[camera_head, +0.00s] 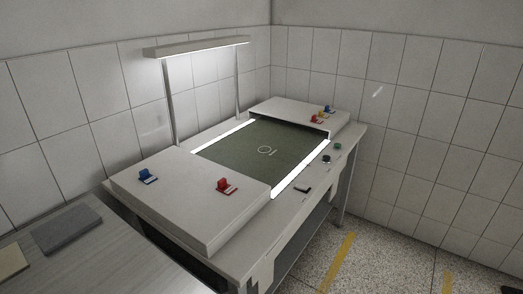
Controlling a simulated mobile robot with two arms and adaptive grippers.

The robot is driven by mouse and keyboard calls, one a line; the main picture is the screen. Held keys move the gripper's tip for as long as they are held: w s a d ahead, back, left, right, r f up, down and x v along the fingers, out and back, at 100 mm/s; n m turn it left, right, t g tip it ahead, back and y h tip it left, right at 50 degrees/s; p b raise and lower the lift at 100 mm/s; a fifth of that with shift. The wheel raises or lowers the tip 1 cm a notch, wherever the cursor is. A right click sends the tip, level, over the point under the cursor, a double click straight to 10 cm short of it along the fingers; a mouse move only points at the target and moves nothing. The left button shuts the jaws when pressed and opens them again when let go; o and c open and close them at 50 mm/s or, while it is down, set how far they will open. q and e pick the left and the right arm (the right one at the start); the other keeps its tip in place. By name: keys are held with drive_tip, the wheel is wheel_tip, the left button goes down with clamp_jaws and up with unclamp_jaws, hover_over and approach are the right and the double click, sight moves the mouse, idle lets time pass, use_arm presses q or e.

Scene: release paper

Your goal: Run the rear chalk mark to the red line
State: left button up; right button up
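A dark green panel (235,140) lies sunk between two raised pale blocks on the table. A small white ring-shaped mark (264,150) with a small pale mark beside it shows near the panel's middle. I cannot tell whether this is the rear chalk mark. I see no clear red line; the red items in view are a small red piece (224,184) on the near block and another red piece (316,119) on the far block. Neither of my grippers is in view.
The near block (190,215) also bears a blue piece (144,174). Bright strips edge the panel. A lamp (197,46) stands over the table's back. Green (337,146) and black (326,160) round parts sit on the right edge. A grey side table (105,250) stands lower left.

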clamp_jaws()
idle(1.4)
